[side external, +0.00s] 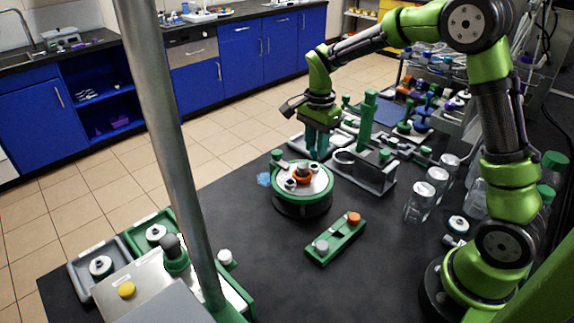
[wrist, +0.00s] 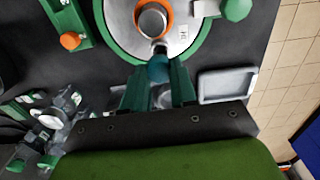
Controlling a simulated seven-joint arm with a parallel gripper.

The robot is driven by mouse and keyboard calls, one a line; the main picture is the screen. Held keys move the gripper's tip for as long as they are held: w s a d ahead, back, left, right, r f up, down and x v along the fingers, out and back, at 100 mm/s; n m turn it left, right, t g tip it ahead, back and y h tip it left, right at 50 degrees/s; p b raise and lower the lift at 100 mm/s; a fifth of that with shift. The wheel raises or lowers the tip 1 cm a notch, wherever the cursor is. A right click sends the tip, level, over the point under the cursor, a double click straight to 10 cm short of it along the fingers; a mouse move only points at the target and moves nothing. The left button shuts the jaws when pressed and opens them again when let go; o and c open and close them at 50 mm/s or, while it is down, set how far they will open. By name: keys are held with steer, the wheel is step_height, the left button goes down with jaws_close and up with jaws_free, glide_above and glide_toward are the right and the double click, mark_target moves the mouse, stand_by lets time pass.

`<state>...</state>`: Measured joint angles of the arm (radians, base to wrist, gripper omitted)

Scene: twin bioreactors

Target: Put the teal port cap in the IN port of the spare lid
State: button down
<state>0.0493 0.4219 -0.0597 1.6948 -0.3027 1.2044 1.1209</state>
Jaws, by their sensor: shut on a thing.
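The spare lid (side external: 318,186) is a round pale disc with a green rim on a dark round stand, and it also shows at the top of the wrist view (wrist: 190,38). An orange ring (wrist: 168,12) surrounds its central port. A small port fitting (wrist: 159,48) lies near the rim on my side; I cannot read which port it is. My gripper (wrist: 158,80) is shut on the teal port cap (wrist: 158,68), whose round top shows between the fingertips, close to that fitting. Contact cannot be told. In the side view my gripper (side external: 318,152) is above the lid's far edge; the cap is not distinct there.
A green block (side external: 335,240) with an orange and a grey cap stands in front of the lid. A grey fixture (side external: 376,176) with green posts is right of it. A grey tray (wrist: 227,85) lies beside my fingers. Clear jars (side external: 420,204) stand farther right.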

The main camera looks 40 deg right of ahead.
steer(key=shift+f, duration=1.7)
steer(key=shift+f, duration=0.15)
steer(key=c, duration=0.9)
jaws_free()
